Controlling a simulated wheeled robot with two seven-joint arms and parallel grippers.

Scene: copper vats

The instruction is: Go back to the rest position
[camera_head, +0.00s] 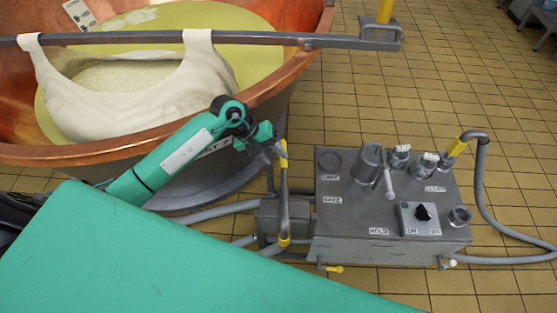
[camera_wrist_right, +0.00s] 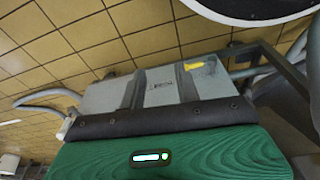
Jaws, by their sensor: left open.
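My left arm reaches in from the left in the head view, in front of the copper vat. My left gripper (camera_head: 268,145) is open at the end of the green arm, beside the upper yellow end of a grey bar (camera_head: 284,190). I cannot tell whether the gripper touches the bar; nothing shows held in it. My right gripper does not show in the head view, and I cannot make out its fingers in the right wrist view.
The copper vat (camera_head: 291,20) holds a white cloth (camera_head: 100,110) hung from a grey beam (camera_head: 270,40). A grey control box (camera_head: 345,222) with jars, a knob and a hose (camera_head: 481,185) stands right of the bar. Tiled floor (camera_head: 450,80) is clear beyond it.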

